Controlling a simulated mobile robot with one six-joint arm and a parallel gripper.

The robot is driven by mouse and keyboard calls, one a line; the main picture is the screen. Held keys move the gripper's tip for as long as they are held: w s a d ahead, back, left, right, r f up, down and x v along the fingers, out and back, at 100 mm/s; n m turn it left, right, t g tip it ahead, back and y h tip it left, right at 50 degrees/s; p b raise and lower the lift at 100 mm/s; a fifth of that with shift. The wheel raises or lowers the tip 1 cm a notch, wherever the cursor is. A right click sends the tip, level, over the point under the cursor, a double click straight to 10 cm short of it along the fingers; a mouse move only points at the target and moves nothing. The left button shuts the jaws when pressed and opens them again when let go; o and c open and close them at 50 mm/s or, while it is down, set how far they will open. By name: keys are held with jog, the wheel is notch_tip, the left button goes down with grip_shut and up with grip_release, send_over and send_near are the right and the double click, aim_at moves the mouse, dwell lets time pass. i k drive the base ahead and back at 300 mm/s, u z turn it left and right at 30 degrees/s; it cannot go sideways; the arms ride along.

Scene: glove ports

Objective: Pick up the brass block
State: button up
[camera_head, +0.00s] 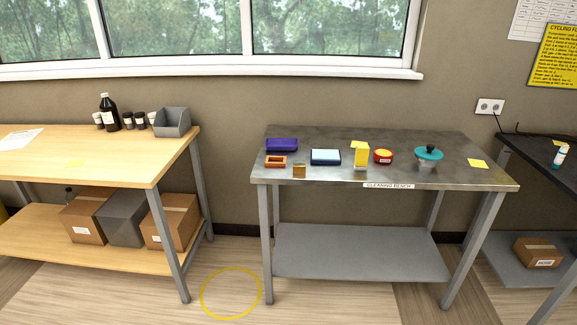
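A small brass-coloured block (299,171) stands near the front left edge of the metal cleaning bench (400,148). It is just right of an orange-brown open frame-like item (275,161) and in front of a purple item (282,145). A blue box-like item (325,157) lies behind it to the right. The block looks upright and nothing covers it. My gripper is not in view.
A yellow item (361,155), a red round tin (383,156) and a teal-topped jar (428,155) stand further right on the bench. A wooden table (110,158) is at left, a dark table at right. The floor before the bench is clear.

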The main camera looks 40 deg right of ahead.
aim_at(298, 167)
jog(key=u, duration=0.2)
jog(key=i, duration=0.85)
jog(key=u, duration=0.35)
